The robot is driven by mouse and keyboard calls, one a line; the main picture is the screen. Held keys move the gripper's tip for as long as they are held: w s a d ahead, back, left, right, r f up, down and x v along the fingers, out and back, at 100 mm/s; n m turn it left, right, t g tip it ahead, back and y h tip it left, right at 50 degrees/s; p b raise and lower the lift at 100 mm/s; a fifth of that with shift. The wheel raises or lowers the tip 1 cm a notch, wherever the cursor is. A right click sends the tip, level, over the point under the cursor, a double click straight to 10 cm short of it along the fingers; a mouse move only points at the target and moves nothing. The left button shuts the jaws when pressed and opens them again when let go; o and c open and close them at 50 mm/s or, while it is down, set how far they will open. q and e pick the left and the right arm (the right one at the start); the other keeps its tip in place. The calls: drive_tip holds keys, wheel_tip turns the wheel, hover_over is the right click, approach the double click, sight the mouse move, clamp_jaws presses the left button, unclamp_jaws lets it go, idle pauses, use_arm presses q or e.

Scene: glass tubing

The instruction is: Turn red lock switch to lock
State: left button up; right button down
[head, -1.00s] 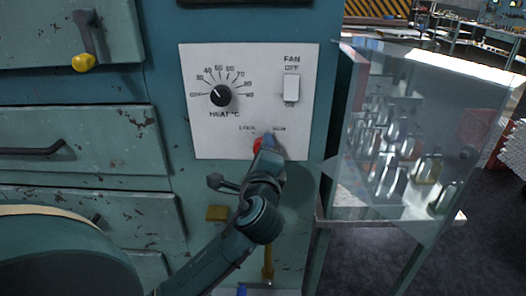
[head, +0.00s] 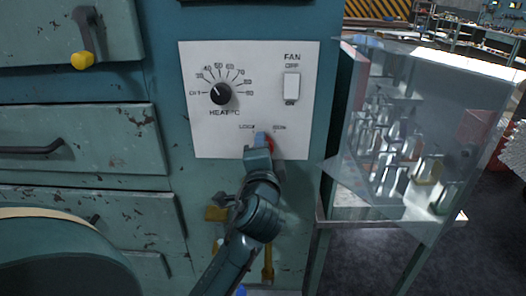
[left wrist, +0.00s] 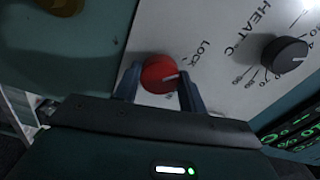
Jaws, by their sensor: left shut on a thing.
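The red lock switch (head: 270,142) is a round knob at the bottom of the white control panel (head: 215,135), beside the small "LOCK" label. In the left wrist view the red knob (left wrist: 157,72) sits between the two fingers, with a white pointer line on its face angled to the right, just below the "Lock" lettering. My left gripper (head: 263,140) is shut on the knob, one blue fingertip on each side (left wrist: 158,88). The gripper covers part of the knob in the head view. My right gripper is out of view.
The black heat dial (head: 220,94) and the white fan switch (head: 291,87) are higher on the panel. A transparent-walled case (head: 345,150) with glassware stands close on the right. Drawers (head: 70,145) line the left.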

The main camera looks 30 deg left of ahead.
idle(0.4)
use_arm(q)
drive_tip(key=o, duration=1)
